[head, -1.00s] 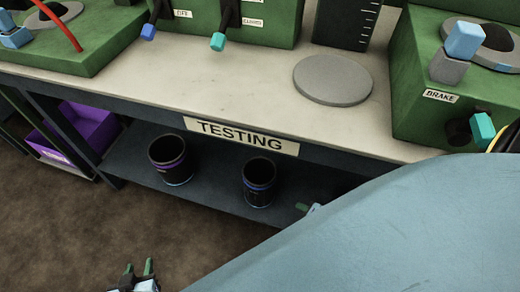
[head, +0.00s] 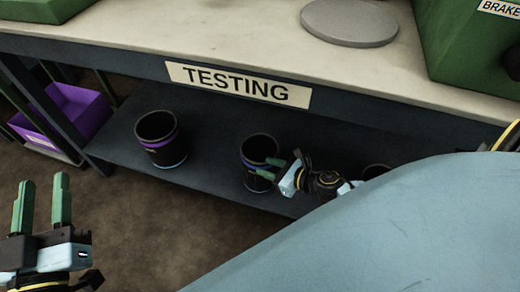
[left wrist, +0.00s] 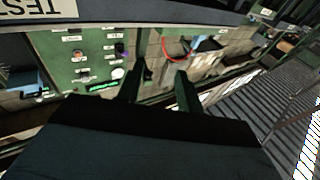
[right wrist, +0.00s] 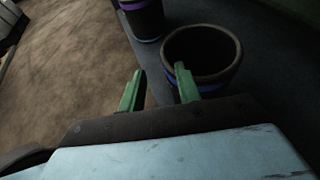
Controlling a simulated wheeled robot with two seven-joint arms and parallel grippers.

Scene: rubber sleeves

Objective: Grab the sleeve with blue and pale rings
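Dark open-topped sleeves stand upright on the lower shelf. The left sleeve (head: 158,140) has a purple ring and a light blue band at its foot. The middle sleeve (head: 255,147) has a violet-blue ring and a blue foot. Only the rim of a third sleeve (head: 375,171) shows, its rings hidden. My right gripper (head: 277,163) is open beside the middle sleeve. In the right wrist view a blue-ringed sleeve (right wrist: 202,50) is just ahead, one finger overlapping it; contact is unclear. A purple-ringed sleeve (right wrist: 144,20) stands beyond. My left gripper (head: 42,180) is open and empty, away from the shelf.
The bench top (head: 220,35) overhangs the shelf (head: 205,180) and bears a TESTING sign (head: 238,83). A grey disc (head: 348,22) and green box (head: 470,50) are on top. A purple bin (head: 70,115) stands left. My light blue body covers the lower right.

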